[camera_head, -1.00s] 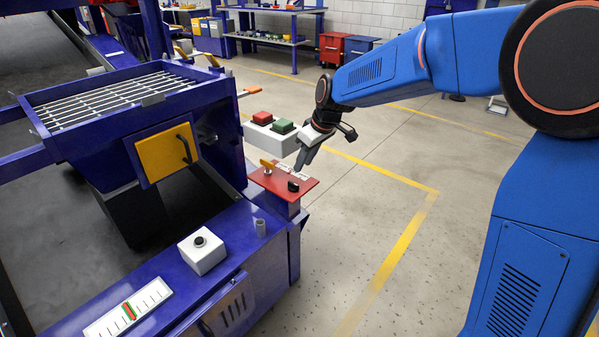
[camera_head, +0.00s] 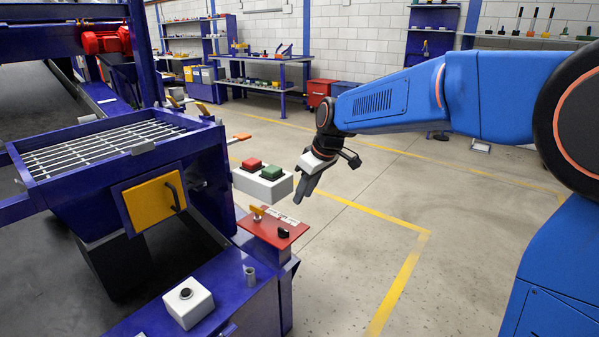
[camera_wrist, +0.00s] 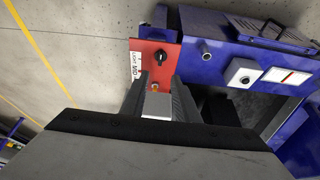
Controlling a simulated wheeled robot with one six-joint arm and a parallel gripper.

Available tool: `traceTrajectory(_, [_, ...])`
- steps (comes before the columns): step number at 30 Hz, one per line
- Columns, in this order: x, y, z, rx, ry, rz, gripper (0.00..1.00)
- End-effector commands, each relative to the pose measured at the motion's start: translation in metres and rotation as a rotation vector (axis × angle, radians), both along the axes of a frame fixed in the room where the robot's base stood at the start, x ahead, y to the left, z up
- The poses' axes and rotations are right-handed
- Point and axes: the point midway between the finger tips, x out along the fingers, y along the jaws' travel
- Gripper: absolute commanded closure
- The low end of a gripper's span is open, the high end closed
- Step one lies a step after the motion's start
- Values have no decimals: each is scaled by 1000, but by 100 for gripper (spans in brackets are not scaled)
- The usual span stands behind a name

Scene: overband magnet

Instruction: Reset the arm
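My gripper (camera_head: 304,192) hangs just above and to the right of the red control panel (camera_head: 290,223), apart from it. The panel carries a yellow key-like handle (camera_head: 258,212), a black knob (camera_head: 283,233) and white labels. In the wrist view, my gripper (camera_wrist: 162,78) shows two dark fingers with a gap between them, and the red panel (camera_wrist: 170,48) with its black knob (camera_wrist: 163,58) lies beyond the tips. A pale grey block of unclear nature shows between the fingers. My blue arm reaches in from the right.
A white box with a red button (camera_head: 252,164) and a green button (camera_head: 271,172) is close left of my gripper. A blue machine with a grate (camera_head: 105,145) and yellow door (camera_head: 150,205) stands left. A small white button box (camera_head: 188,303) is in front. Open floor (camera_head: 370,220) lies right.

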Motion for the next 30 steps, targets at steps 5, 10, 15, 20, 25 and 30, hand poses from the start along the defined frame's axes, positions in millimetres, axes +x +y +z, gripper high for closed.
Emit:
traceTrajectory(5, [-33,-41,15,0,-2,-87,72])
traceTrajectory(10, [-75,-87,24,-2,0,-199,72])
traceTrajectory(15, [-120,-128,28,-3,0,-311,72])
traceTrajectory(20, [-164,-163,26,-4,-1,-415,72])
traceTrajectory(25, [-211,-195,18,-3,-4,-530,72])
traceTrajectory(30, [-258,-223,4,0,-9,-643,72])
